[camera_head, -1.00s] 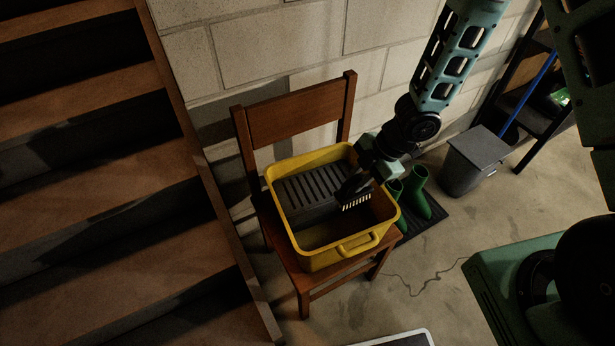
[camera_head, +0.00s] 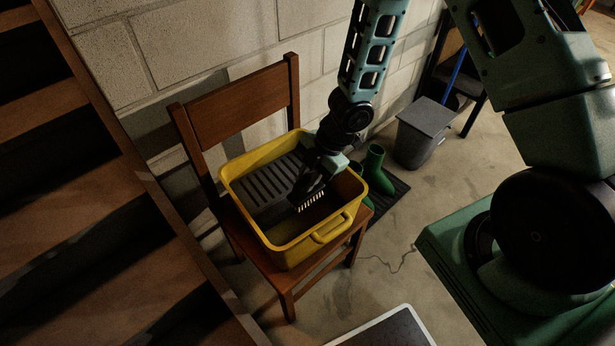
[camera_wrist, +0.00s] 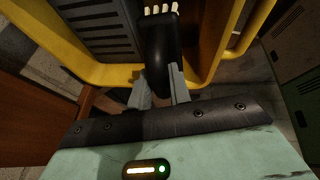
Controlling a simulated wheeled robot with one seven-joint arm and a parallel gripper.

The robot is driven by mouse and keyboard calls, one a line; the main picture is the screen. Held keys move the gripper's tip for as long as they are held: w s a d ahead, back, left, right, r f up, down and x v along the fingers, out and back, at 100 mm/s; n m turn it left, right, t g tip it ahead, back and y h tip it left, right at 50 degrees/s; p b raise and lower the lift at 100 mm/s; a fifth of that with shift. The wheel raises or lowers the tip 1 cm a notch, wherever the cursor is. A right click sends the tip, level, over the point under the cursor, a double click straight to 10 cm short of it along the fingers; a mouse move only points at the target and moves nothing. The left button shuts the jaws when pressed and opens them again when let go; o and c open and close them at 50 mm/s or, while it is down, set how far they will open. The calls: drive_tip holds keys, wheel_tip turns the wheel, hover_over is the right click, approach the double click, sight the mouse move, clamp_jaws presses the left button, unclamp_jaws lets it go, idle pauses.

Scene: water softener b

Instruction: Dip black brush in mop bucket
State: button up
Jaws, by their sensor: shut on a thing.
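The yellow mop bucket (camera_head: 282,247) stands on the seat of a wooden chair, with a dark slatted wringer tray (camera_head: 268,187) across its far left part. My gripper (camera_head: 318,172) is over the bucket's right side, pointing down. It is shut on the black brush (camera_head: 304,190), whose pale bristles (camera_head: 311,202) show at or just below rim level beside the tray. In the wrist view the brush (camera_wrist: 162,55) sits between the two grey fingers (camera_wrist: 160,92), with the bucket's yellow rim (camera_wrist: 115,75) close by. I cannot tell whether the bristles touch anything inside.
The wooden chair (camera_head: 238,98) backs onto a block wall. Wooden stairs (camera_head: 75,180) rise at left. Green boots (camera_head: 374,168) on a dark mat, a grey bin (camera_head: 423,132) and a shelf stand at right. A dark, pale-edged panel (camera_head: 385,330) lies at the front.

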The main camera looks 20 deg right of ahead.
wheel_tip(320, 180, down, 14)
drive_tip(key=b, duration=1.4)
drive_tip(key=shift+a, duration=0.2)
drive_tip(key=shift+s+a, duration=0.15)
drive_tip(key=shift+a, duration=0.15)
drive_tip(key=shift+d, duration=0.25)
drive_tip(key=shift+d+p, duration=0.25)
drive_tip(key=shift+p, duration=0.1)
drive_tip(key=shift+w, duration=0.2)
